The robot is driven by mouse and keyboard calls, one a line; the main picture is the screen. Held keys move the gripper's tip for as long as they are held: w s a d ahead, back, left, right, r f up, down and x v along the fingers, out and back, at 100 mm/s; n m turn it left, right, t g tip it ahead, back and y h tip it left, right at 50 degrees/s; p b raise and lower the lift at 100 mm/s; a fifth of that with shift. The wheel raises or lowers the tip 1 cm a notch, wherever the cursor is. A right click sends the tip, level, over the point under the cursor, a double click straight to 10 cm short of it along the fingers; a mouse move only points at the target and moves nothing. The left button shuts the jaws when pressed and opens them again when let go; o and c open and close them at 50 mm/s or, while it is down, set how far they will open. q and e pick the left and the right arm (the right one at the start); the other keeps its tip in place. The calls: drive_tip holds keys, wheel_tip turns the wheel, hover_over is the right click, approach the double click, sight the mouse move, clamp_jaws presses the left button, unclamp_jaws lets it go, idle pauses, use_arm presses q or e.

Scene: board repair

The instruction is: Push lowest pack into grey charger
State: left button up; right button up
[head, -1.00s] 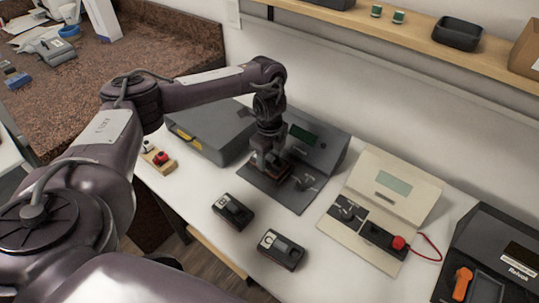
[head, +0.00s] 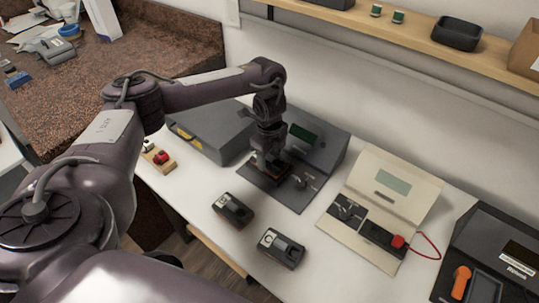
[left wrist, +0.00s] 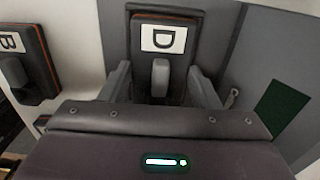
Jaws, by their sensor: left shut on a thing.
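The grey charger (head: 298,191) with a dark green screen stands on the white bench. My left gripper (head: 268,166) points down over its left part. In the left wrist view, a dark pack marked D (left wrist: 163,38) lies at the charger's slot, and my left gripper (left wrist: 162,88) has one finger on each side of its narrow raised part, shut on it. How deep the pack sits is hidden. A second pack, marked B (head: 232,210), and a third pack (head: 281,248) lie on the bench in front of the charger. My right gripper is not in view.
A cream device (head: 405,181) with a red plug and lead stands right of the charger, and a dark unit (head: 497,250) further right. A grey case (head: 207,140) is at the left, near a small wooden block (head: 158,163). The shelf (head: 455,48) runs above.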

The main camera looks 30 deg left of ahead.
use_arm(q)
drive_tip(key=shift+f, duration=0.45)
idle(0.3)
drive_tip(key=o, duration=1.1)
drive_tip(key=shift+o, duration=0.4)
drive_tip(key=shift+o, duration=0.9)
drive_tip(key=shift+r, duration=0.2)
drive_tip(key=shift+r+p, duration=1.3)
drive_tip(key=shift+p, duration=0.25)
